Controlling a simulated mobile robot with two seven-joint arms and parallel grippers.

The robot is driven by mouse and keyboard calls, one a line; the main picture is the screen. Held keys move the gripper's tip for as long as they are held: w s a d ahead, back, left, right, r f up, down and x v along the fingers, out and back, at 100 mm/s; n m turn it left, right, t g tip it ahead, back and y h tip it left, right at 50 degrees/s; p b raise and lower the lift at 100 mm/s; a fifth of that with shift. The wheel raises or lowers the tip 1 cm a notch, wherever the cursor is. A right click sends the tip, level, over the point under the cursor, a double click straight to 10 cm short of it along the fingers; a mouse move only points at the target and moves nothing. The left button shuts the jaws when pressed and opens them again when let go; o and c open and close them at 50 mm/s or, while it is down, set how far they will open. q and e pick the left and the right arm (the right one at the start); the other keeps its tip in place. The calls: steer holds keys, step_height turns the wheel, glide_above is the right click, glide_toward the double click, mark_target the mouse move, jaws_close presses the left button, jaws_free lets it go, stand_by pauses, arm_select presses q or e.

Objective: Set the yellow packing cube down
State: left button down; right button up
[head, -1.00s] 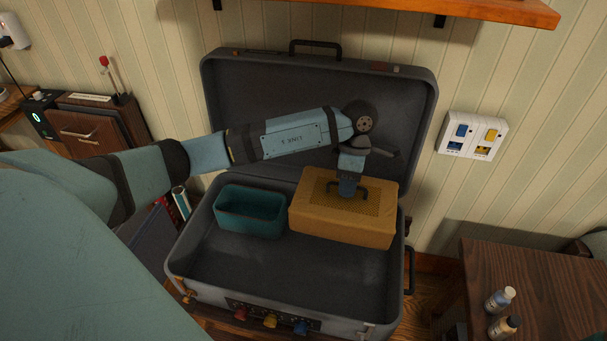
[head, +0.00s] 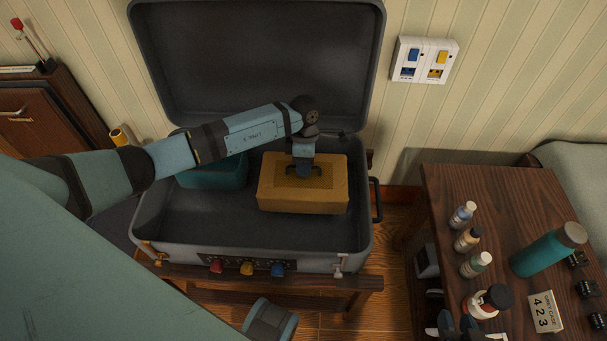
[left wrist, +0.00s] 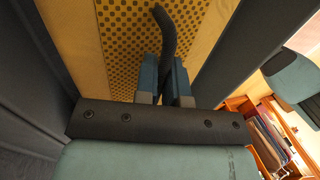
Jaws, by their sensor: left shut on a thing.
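The yellow packing cube (head: 275,197) is in the right part of the open grey suitcase (head: 195,222), level and beside a teal bin. I cannot tell whether its underside touches the suitcase floor. My left gripper (head: 303,172) comes down from above and is shut on the cube's dark handle. In the left wrist view the handle (left wrist: 166,35) runs between the fingers (left wrist: 165,85), with the cube's dotted mesh top (left wrist: 120,50) behind. My right gripper (head: 455,328) shows at the bottom edge, its fingers apart and empty, near the side table.
The teal bin (head: 222,173) stands in the suitcase's back left, partly behind my left arm. The suitcase lid (head: 260,60) stands open against the wall. A dark wood table (head: 510,205) at right holds small bottles, a teal flask (head: 545,252) and a number card. The suitcase's front floor is clear.

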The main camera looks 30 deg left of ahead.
mark_target(304, 179)
arm_select(q)
step_height(304, 179, down, 3)
steer(key=shift+r, duration=0.1)
steer(key=shift+f+b, duration=0.3)
arm_select(e)
steer(key=shift+a+r, duration=0.1)
arm_select(q)
steer(key=shift+f, duration=0.15)
steer(key=c, duration=1.2)
jaws_free()
